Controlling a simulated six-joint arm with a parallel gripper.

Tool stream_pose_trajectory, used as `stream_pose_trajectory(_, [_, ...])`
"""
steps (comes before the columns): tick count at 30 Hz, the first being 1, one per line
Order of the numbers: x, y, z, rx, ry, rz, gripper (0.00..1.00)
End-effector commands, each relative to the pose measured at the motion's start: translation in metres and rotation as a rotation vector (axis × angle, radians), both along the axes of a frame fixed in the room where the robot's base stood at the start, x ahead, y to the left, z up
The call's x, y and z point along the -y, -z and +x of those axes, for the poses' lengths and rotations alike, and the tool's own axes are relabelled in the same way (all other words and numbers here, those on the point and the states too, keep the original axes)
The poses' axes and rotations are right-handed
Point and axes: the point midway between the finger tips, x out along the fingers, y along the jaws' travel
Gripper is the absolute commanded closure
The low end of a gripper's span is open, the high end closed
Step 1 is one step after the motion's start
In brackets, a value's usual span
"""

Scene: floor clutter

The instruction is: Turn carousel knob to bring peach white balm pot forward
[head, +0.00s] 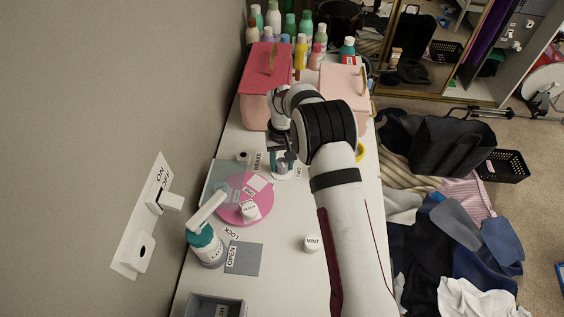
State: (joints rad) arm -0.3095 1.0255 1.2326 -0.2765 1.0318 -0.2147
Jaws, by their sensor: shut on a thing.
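A pink round carousel (262,199) lies on the white counter. A small white pot (250,211) stands on its near part; its label is too small to read surely. Other pale labelled items sit farther back on the carousel. My gripper (283,157) is beyond the carousel and to its right, pointing down.
A teal pump bottle (207,247) stands left of the carousel, a MINT pot (312,243) to the right. Pink boxes (267,72) and bottles stand behind. A grey tray (214,306) is in front.

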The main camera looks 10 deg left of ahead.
Motion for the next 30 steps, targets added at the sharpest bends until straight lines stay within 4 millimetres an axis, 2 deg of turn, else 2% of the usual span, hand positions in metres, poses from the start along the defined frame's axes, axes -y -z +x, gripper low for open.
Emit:
stream_pose_trajectory(21, [0.0012,0.0000,-0.0004,-0.004,-0.669,0.000,1.00])
stream_pose_trajectory(30, [0.0016,0.0001,-0.0001,-0.004,-0.894,0.000,1.00])
